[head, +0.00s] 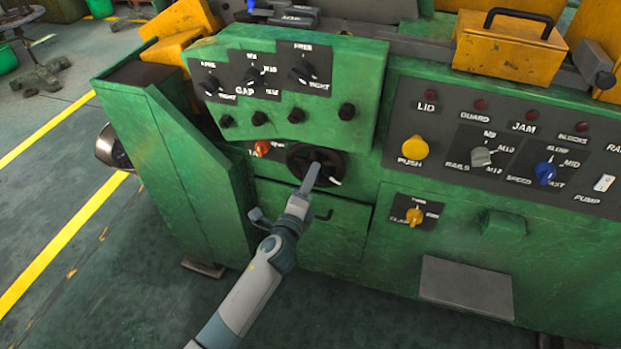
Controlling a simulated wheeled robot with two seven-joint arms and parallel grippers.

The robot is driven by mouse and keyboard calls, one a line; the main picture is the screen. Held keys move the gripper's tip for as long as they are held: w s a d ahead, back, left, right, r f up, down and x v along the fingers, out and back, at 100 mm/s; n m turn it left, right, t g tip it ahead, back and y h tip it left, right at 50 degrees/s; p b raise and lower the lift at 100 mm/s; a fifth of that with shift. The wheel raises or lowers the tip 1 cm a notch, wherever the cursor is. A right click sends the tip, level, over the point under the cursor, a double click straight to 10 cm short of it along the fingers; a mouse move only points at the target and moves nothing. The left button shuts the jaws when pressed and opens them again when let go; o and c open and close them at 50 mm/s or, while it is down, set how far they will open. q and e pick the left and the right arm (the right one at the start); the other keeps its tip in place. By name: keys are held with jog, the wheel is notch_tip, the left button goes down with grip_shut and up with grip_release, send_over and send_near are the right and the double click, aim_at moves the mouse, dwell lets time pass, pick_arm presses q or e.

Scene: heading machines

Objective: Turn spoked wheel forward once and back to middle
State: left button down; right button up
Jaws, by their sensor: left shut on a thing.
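The spoked wheel (296,153) is dark and mounted on the green machine's front, below the dial panel. My left gripper (313,172) reaches up to it from below and is shut on the wheel, at its middle or lower right part. The gripper hides part of the wheel, so the exact spot of the grip cannot be told. A small white mark (335,181) shows at the wheel's lower right. My right gripper is not in view.
An orange-red knob (262,148) sits just left of the wheel. The dial panel (330,95) juts out above it. A control panel with a yellow push button (415,148) and a blue knob (545,173) is at the right. Open floor (60,220) lies left.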

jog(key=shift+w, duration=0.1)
pick_arm(q)
jog(key=c, duration=1.2)
grip_release()
jog(key=shift+s, duration=0.15)
jog(key=shift+b+v, duration=0.95)
jog(key=shift+v, duration=7.6)
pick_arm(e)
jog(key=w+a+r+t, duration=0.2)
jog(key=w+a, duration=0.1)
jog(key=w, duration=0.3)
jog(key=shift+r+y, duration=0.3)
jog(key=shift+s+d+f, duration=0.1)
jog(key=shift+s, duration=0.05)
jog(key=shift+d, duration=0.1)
